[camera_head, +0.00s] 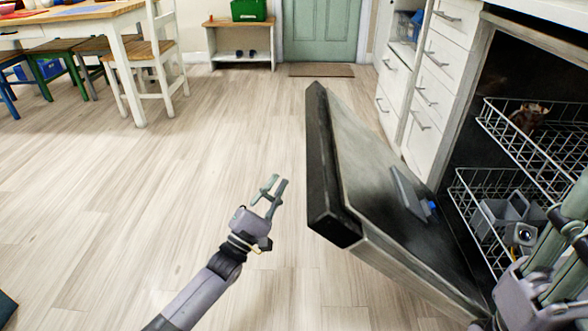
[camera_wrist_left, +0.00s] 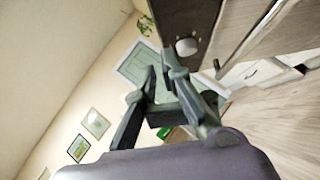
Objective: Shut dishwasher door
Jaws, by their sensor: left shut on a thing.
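The dishwasher door (camera_head: 385,185) hangs part-way open and tilted, its dark inner face toward the racks and its thick black edge toward the left. In the left wrist view its black front panel (camera_wrist_left: 185,20) shows a round light knob. My left gripper (camera_head: 281,179) is left of the door's black edge, with a strip of floor showing between them.
The dishwasher's upper rack (camera_head: 530,140) holds a brown item; its lower rack (camera_head: 465,190) holds a grey basket. White drawers (camera_head: 435,70) stand behind the door. The wooden floor (camera_head: 200,150) left of the door is clear; a table and chairs stand farther back.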

